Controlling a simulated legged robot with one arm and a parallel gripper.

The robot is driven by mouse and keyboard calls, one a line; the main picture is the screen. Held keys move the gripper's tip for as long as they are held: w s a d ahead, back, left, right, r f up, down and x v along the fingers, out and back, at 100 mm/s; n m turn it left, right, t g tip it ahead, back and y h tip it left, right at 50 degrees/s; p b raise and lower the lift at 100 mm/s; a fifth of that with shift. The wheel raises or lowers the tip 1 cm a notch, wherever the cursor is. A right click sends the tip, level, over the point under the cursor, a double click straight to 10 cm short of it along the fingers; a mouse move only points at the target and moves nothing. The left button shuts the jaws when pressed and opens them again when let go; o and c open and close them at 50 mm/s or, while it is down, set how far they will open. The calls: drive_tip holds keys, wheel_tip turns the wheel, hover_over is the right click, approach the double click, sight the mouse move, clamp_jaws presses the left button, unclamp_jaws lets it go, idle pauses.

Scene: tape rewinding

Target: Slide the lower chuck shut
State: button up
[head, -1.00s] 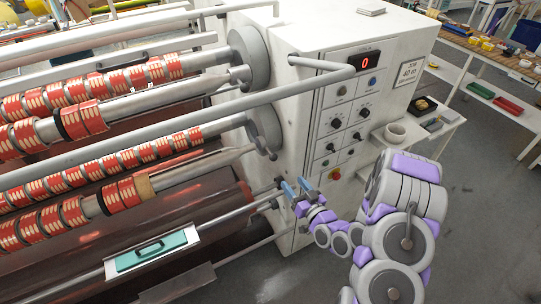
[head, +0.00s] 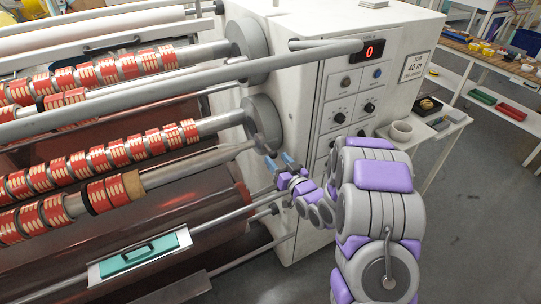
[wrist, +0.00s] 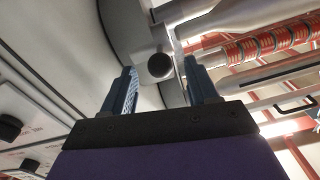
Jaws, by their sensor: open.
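The lower chuck (head: 262,124) is a grey disc-shaped fitting on the left face of the white machine housing, at the right end of the lower shaft with red rolls (head: 110,155). I cannot tell whether it is open or shut. My gripper (head: 279,161) is open, with blue fingers, just below and right of the chuck. In the wrist view my gripper (wrist: 158,76) has its two fingers apart, with a round dark-ended grey knob (wrist: 160,66) showing between them, beyond the fingertips. The wrist view shows no contact; the gap in depth is unclear.
The control panel (head: 352,95) with knobs and a red "0" display is on the housing front. A long grey bar (head: 200,92) crosses above. A green-topped tray (head: 140,255) sits at lower left. A shelf with a bowl (head: 401,131) stands right. Floor is free at lower right.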

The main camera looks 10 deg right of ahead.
sight(271, 152)
drive_tip(key=x, duration=0.4)
drive_tip(key=shift+a+f, duration=0.1)
drive_tip(key=shift+b+x, duration=0.3)
drive_tip(key=shift+x, duration=0.45)
clamp_jaws()
